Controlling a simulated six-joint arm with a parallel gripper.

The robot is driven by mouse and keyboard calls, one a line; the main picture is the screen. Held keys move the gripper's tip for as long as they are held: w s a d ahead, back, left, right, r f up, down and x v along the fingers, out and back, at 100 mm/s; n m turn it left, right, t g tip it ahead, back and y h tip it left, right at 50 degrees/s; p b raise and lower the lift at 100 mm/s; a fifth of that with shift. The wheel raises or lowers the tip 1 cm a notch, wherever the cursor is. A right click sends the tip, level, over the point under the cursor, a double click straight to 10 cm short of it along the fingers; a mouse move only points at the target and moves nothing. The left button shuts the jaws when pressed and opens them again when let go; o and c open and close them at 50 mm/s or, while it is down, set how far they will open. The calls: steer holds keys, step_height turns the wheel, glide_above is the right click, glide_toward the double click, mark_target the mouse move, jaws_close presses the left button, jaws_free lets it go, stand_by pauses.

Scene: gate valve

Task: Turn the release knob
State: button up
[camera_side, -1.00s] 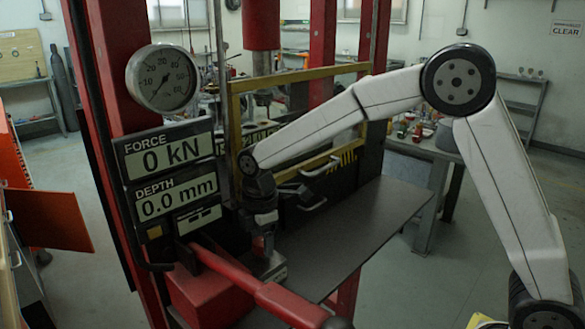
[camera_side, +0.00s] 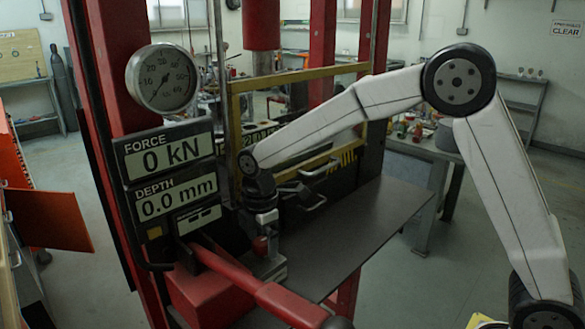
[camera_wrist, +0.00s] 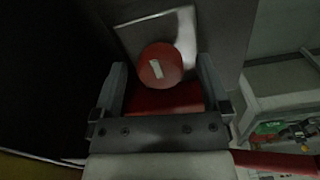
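The red release knob (camera_wrist: 160,68) is round with a short pale mark on its face, and sits near the top middle of the wrist view. It also shows as a small red patch in the side view (camera_side: 260,245), partly covered by my gripper. My gripper (camera_wrist: 162,78) is open, with one finger on each side of the knob and a visible gap to it on both sides. In the side view my gripper (camera_side: 264,232) is pointing down at the knob, above the metal block at the red pump. Its fingertip depth relative to the knob is unclear.
A red pump lever (camera_side: 275,299) crosses the foreground. Force and depth displays (camera_side: 164,160) read 0 kN and 0.0 mm, below a round gauge (camera_side: 162,78). A grey shelf (camera_side: 365,225) lies to the right, and a yellow frame (camera_side: 300,77) stands behind my arm.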

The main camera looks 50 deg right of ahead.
mark_target(263, 241)
steer(key=shift+r, duration=3.95)
steer(key=s+d+f+m+t, duration=0.1)
steer(key=s+d+f+m, duration=0.3)
steer(key=s+f+m, duration=0.2)
steer(key=s+d+f+m+t, duration=0.1)
steer(key=s+d+f+m, duration=0.4)
steer(key=s+m, duration=0.5)
steer(key=shift+s+d+f+t, duration=0.2)
steer(key=shift+s+f+t, duration=0.1)
steer(key=shift+s+f, duration=0.55)
steer(key=shift+r, duration=0.1)
